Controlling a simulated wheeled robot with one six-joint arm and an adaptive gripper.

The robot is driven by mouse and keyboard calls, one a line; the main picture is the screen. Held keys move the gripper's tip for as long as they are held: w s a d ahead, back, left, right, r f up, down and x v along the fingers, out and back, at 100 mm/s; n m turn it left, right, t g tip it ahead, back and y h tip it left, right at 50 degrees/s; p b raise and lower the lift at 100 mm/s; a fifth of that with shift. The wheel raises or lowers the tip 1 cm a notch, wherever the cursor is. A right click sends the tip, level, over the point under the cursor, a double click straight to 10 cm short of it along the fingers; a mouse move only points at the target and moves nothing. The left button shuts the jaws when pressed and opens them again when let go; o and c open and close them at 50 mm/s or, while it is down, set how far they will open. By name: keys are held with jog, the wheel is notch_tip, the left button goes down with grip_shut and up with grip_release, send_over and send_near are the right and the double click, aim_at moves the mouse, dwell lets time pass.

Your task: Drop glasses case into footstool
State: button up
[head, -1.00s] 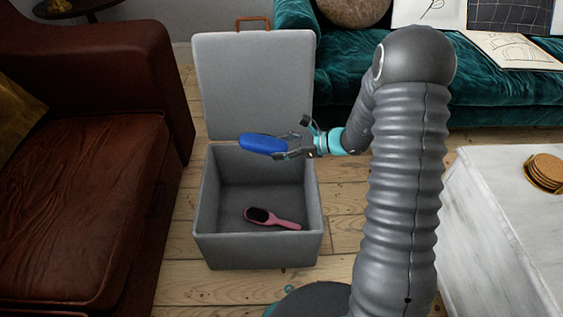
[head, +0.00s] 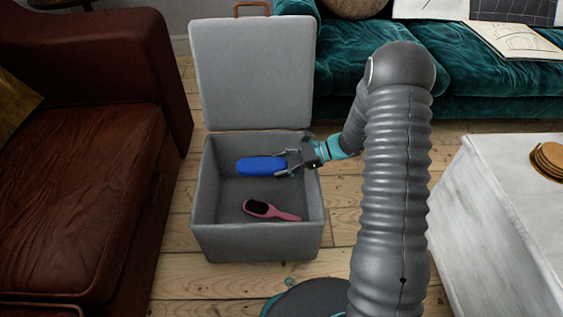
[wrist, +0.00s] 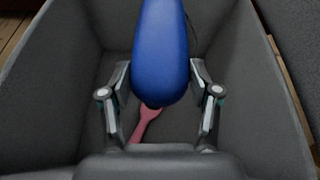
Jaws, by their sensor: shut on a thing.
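The blue glasses case (head: 259,166) is held by one end in my gripper (head: 288,163), which is shut on it. The footstool (head: 257,243) is a grey open box with its lid (head: 252,75) raised at the back. The case is over the inside of the footstool, at about the height of its rim or a little below. In the wrist view the case (wrist: 161,50) extends from between the fingers, with the footstool's grey walls (wrist: 55,75) around it. The case hides part of the footstool's floor there.
A pink hairbrush (head: 280,213) lies on the footstool's floor and shows in part below the case in the wrist view (wrist: 147,124). A brown leather armchair (head: 90,190) stands at left, a teal sofa (head: 480,85) behind, and a white marble table (head: 490,200) at right.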

jog(key=shift+f, duration=0.45)
jog(key=o, duration=1.3)
jog(key=shift+c, duration=0.2)
jog(key=v, duration=1.2)
